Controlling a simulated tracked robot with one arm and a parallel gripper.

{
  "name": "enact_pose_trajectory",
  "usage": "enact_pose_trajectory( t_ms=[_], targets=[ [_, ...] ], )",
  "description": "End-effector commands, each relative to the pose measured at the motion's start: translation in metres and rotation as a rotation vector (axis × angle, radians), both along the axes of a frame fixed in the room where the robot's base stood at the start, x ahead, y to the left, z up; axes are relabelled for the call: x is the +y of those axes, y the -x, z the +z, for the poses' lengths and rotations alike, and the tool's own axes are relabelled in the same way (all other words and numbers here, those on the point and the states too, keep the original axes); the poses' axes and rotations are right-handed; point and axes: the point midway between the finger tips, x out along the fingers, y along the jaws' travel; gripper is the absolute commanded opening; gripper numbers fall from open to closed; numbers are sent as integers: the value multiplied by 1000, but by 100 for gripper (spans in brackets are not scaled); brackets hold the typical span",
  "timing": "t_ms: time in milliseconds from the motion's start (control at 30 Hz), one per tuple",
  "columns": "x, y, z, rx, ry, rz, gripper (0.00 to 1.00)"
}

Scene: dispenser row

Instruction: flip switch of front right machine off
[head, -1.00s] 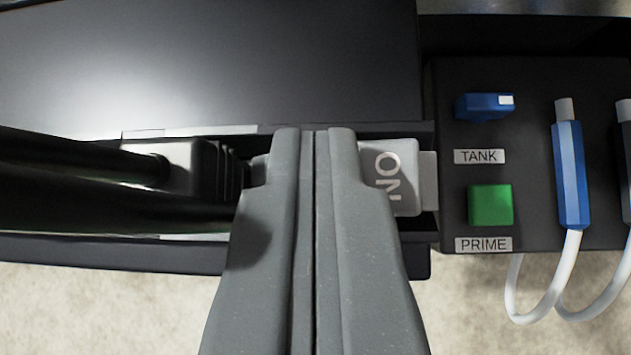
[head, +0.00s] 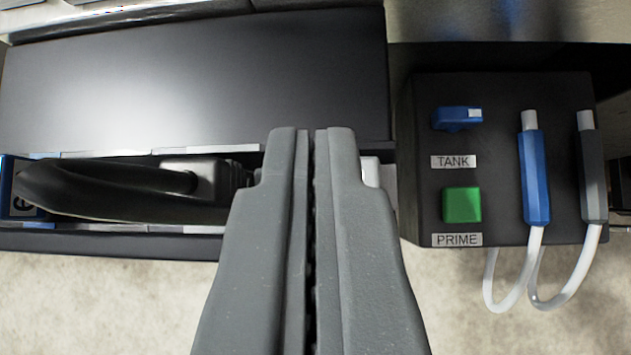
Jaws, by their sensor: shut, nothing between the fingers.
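My gripper (head: 311,140) is shut and empty, pointing up the picture at the slot along the front of a dark machine (head: 190,90). A small pale part (head: 370,170) shows just right of the fingers. It is probably an edge of the switch piece marked ON, but no lettering shows on it now. The fingers hide the rest, so I cannot tell its position or whether they touch it.
A black box (head: 425,120) at the right carries a blue knob (head: 457,118) over TANK, a green button (head: 461,205) over PRIME, and blue (head: 536,180) and dark grey (head: 593,175) pens with white tubes.

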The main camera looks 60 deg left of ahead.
Motion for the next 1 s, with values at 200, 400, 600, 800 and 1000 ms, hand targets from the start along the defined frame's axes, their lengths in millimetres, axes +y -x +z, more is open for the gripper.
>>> enact_pose_trajectory(
  t_ms=[200, 400, 600, 800, 1000],
  targets=[
    [-3, 21, 32, -2, 1, -1, 0],
    [-7, 46, 58, -5, 1, 0, 0],
    [-9, 66, 76, -3, 1, -1, 0],
    [-10, 71, 79, -1, 1, 0, 0],
    [-10, 71, 79, -1, 1, 0, 0]
  ],
)
